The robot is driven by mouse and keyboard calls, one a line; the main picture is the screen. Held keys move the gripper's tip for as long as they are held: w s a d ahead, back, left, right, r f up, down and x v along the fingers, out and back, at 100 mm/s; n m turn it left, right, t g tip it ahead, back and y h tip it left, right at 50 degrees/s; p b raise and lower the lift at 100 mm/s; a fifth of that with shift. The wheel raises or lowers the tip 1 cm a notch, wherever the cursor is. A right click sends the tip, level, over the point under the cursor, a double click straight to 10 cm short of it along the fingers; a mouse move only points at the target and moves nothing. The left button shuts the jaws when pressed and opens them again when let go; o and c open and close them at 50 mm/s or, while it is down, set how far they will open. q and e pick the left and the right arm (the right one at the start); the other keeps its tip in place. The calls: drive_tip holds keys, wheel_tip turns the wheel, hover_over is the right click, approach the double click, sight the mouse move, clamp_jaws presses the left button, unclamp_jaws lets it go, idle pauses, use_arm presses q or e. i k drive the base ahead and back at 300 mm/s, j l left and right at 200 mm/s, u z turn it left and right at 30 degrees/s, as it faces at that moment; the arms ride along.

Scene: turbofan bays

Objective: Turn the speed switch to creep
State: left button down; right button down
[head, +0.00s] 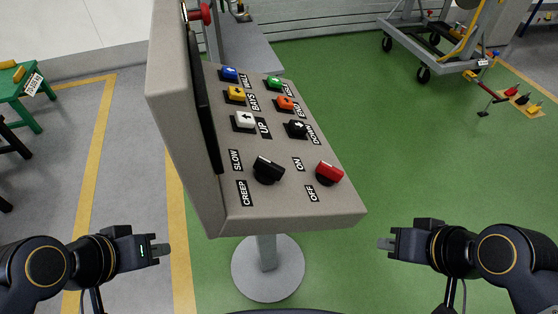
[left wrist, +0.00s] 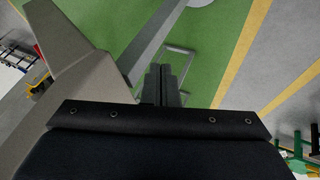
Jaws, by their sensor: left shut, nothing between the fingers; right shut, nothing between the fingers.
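The speed switch (head: 268,169) is a black rotary knob on the sloped face of a beige control console (head: 285,212). Its labels, SLOW (head: 235,160) and CREEP (head: 241,193), sit to its left. The knob's exact pointing is hard to tell. My left gripper (head: 166,250) is shut and empty, left of and below the console, apart from it. In the left wrist view its fingers (left wrist: 161,84) are together, with the console's side (left wrist: 75,85) to the left. My right gripper (head: 381,243) is shut and empty, right of and below the console.
A red ON/OFF knob (head: 329,173) sits right of the speed switch. Several coloured push buttons, such as the white UP button (head: 244,120), lie further up the panel. A dark screen edge (head: 204,105) rises at the left. A wheeled grey stand (head: 440,45) is far right.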

sight(266, 172)
drive_tip(key=l, duration=1.25)
drive_tip(key=u, duration=0.05)
